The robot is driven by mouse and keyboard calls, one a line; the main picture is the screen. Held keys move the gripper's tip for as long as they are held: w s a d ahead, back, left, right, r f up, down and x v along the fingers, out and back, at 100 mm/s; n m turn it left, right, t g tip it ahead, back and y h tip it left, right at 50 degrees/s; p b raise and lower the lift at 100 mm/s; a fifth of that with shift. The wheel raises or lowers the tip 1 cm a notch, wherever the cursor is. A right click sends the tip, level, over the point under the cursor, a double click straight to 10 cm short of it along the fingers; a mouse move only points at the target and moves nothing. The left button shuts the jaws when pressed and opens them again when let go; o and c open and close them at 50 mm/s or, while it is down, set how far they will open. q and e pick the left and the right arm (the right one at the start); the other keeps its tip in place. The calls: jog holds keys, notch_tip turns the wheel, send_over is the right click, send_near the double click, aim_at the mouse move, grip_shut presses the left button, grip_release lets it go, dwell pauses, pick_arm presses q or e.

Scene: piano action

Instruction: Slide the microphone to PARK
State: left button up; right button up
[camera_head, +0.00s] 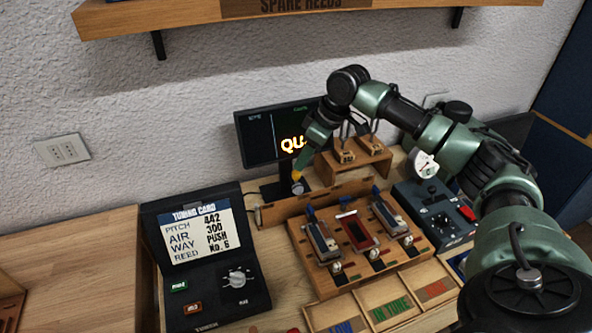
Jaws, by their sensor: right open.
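My right arm reaches across from the right, in front of the dark monitor (262,143). Its gripper (298,177) points down near the left end of a low wooden rail (325,198); it is open. A small grey rounded piece (299,188) shows just under the yellow fingertip; it may be the microphone, but it is too small and covered to be sure. I cannot tell whether the fingers touch it. No PARK mark can be read. My left gripper is not in view.
A wooden board (372,256) with several reed blocks stands in front of the rail. A tuning card console (205,265) stands left, a dark control box (436,215) right. Trays (388,307) lie in front. A wooden stand (350,168) is behind; a shelf (190,18) hangs above.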

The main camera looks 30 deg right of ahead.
aim_at(297, 173)
jog(key=x, duration=0.2)
jog(key=p+x, duration=0.1)
jog(key=x, duration=0.1)
jog(key=shift+s+a+f, duration=0.1)
jog(key=shift+s+f, duration=0.05)
jog(key=shift+f, duration=0.2)
jog(key=shift+w+a+f, duration=0.1)
jog(key=shift+w+f, duration=0.2)
jog(key=shift+f, duration=0.25)
jog(key=shift+s+r, duration=0.1)
jog(key=shift+c, duration=1)
grip_shut()
